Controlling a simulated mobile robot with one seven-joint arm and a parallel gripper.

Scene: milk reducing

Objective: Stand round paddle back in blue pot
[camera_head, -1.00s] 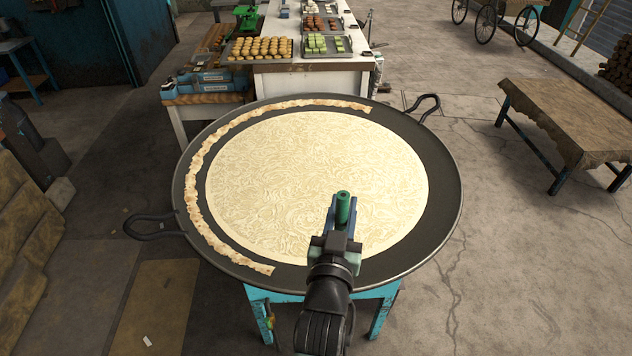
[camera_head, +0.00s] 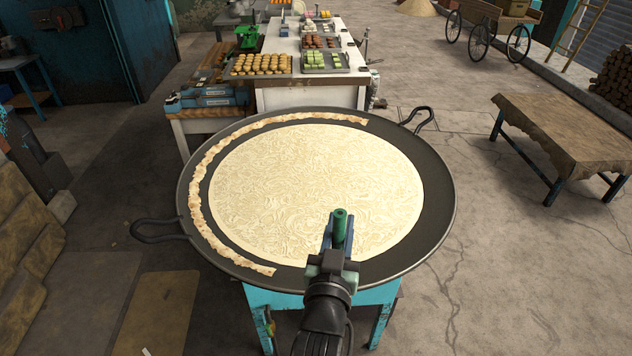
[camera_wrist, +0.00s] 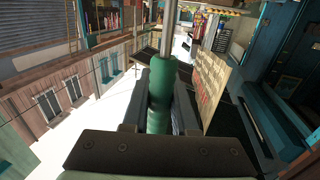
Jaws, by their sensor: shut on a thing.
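My gripper (camera_head: 334,248) is over the lower right part of the big round pan. It is shut on a green handle (camera_head: 340,222), which stands up between the fingers. The wrist view shows the same green handle (camera_wrist: 160,92) between the fingers, with a thin metal rod running from it toward the top edge. I take it for the handle of the round paddle; the paddle's head does not show. I cannot make out the blue pot in either view.
The dark pan (camera_head: 437,200) holds a wide pale sheet (camera_head: 310,180) and a curved browned strip (camera_head: 199,190). It has loop handles and rests on a blue stand (camera_head: 270,305). Behind is a food table (camera_head: 310,95). A low covered table (camera_head: 565,125) stands right, with open floor between.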

